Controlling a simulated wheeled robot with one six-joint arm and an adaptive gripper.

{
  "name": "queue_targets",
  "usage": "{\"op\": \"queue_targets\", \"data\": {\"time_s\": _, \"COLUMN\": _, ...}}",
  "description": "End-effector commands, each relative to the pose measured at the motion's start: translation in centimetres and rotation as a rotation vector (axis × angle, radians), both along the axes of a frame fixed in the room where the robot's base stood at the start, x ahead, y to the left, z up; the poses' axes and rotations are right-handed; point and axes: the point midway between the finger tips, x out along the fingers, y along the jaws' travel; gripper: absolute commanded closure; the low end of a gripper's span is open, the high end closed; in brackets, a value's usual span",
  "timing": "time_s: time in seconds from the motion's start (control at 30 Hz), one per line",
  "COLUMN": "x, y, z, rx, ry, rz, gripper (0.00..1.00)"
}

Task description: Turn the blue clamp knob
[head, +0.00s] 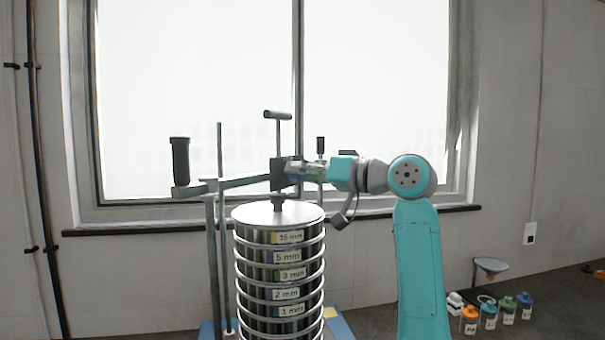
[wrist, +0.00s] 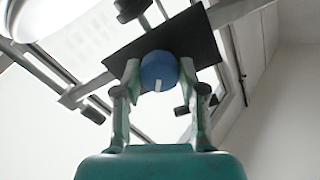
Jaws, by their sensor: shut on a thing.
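The blue clamp knob (wrist: 158,71) is round with a white mark on its face. It sits in front of a dark plate (wrist: 195,42) in the wrist view. My gripper (wrist: 159,80) has one finger on each side of the knob and is shut on it. In the head view my gripper (head: 296,170) reaches in from the right to the clamp block (head: 277,174) above the sieve stack. Only a little blue of the knob shows there, mostly hidden by the fingers.
The sieve stack (head: 279,216) with labelled rings stands under the clamp bar (head: 245,181). A black-handled lever (head: 180,160) is at its left and a T-handle (head: 277,115) rises above. Several jars (head: 489,315) and a funnel (head: 491,266) stand at the lower right.

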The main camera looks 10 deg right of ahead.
Motion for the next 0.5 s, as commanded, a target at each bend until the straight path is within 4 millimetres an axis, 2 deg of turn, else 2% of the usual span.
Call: {"op": "queue_targets", "data": {"time_s": 0.5, "x": 0.11, "y": -0.09, "z": -0.1, "rx": 0.346, "ry": 0.347, "rz": -0.001, "gripper": 0.94}}
